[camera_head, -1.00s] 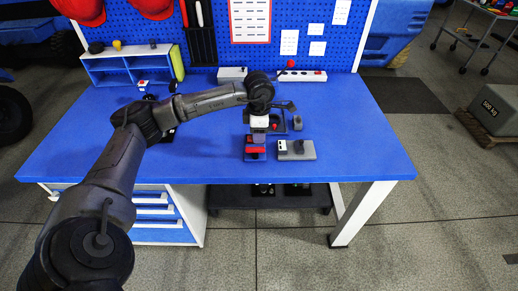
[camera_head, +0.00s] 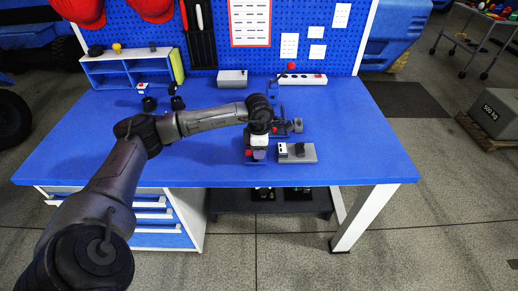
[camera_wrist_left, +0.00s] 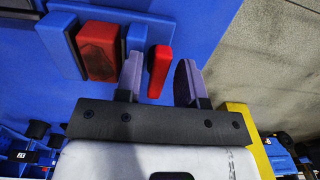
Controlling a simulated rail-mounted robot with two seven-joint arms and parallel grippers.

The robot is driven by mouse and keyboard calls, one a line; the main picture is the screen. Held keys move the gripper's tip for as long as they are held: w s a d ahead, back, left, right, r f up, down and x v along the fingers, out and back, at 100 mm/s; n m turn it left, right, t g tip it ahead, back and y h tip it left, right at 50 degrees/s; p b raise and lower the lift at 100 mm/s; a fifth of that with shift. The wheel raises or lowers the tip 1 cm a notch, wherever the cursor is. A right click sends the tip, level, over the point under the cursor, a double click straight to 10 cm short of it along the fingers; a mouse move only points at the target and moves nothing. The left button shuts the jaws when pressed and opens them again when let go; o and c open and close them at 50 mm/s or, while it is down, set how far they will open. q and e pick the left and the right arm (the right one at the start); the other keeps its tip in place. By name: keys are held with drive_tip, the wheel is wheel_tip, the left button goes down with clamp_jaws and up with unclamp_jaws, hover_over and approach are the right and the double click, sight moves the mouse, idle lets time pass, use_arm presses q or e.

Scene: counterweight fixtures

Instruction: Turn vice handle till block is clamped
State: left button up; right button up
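The vice (camera_head: 248,160) stands near the table's front edge, largely covered by my left gripper (camera_head: 258,153) in the head view. In the left wrist view, a red block (camera_wrist_left: 97,50) sits between two blue jaws (camera_wrist_left: 60,45); I cannot tell if both jaws touch it. The red vice handle (camera_wrist_left: 159,70) stands right of the jaws, between the fingers of my left gripper (camera_wrist_left: 158,80). The fingers are open, one on each side of the handle. The left finger is close to it, and a clear gap separates it from the right finger. My right gripper is not in view.
A grey fixture (camera_head: 298,153) stands close to the right of the vice. A blue shelf (camera_head: 130,68) and a power strip (camera_head: 303,79) stand at the back. The table's right side is clear.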

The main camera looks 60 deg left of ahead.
use_arm(q)
clamp_jaws()
drive_tip(key=m, duration=0.2)
drive_tip(key=m+p, duration=0.1)
drive_tip(key=shift+s+d+r+m, duration=0.1)
drive_tip(key=shift+d+r+m, duration=0.05)
drive_tip(key=shift+m, duration=0.25)
drive_tip(key=m, duration=0.1)
drive_tip(key=m+p, duration=0.1)
drive_tip(key=m, duration=0.3)
drive_tip(key=shift+s+d+p, duration=0.15)
drive_tip(key=shift+s+p, duration=0.1)
drive_tip(key=shift+p, duration=0.05)
drive_tip(key=m, duration=0.6)
drive_tip(key=shift+s+m, duration=0.35)
drive_tip(key=shift+m, duration=0.05)
drive_tip(key=m, duration=0.5)
drive_tip(key=shift+s+m+p, duration=0.25)
drive_tip(key=shift+m+p, duration=0.05)
drive_tip(key=shift+f, duration=0.2)
